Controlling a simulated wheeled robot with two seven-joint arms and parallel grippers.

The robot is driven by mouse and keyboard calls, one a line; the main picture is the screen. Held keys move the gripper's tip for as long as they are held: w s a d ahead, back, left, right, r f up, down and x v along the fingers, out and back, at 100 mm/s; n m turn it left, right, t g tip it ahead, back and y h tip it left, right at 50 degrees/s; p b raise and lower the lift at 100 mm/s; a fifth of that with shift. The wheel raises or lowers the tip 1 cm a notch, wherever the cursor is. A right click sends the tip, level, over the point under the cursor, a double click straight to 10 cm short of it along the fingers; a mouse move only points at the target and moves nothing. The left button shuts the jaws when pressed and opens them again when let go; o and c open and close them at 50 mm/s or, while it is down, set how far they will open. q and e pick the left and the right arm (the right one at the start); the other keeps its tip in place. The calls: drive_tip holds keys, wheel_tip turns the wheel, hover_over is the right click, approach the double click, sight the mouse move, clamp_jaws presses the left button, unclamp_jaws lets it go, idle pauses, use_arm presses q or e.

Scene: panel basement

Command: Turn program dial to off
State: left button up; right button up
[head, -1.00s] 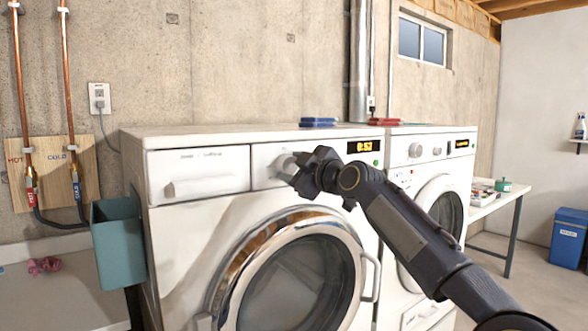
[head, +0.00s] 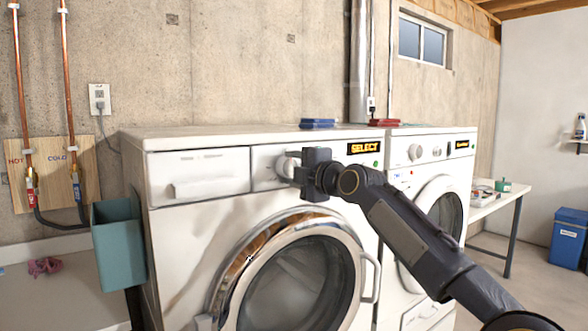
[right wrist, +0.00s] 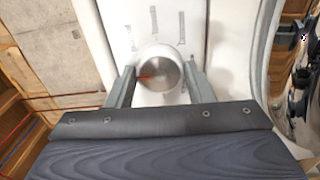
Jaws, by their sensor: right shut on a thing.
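The program dial (head: 285,167) is a round knob on the front panel of the left-hand white washing machine (head: 190,225). In the right wrist view the dial (right wrist: 163,67) is silver with a red mark on its left part, and it sits between two fingers. My right gripper (head: 296,170) is shut on the dial and hides part of it in the head view. The machine's display (head: 363,147) reads "SELECT" in orange. The printed labels around the dial are too small to read. My left gripper is not in view.
A second white machine (head: 412,172) stands to the right. A blue box (head: 318,123) and a red one (head: 384,122) lie on top. A teal bin (head: 118,245) hangs at the left side. The round door (head: 300,285) is below my right arm.

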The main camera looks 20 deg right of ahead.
drive_tip(key=shift+f+n, duration=0.1)
drive_tip(key=shift+n, duration=0.2)
drive_tip(key=o, duration=1)
drive_tip(key=b+v, duration=0.3)
drive_tip(key=v, duration=0.4)
drive_tip(key=shift+s+d, duration=0.15)
drive_tip(key=shift+s, duration=0.2)
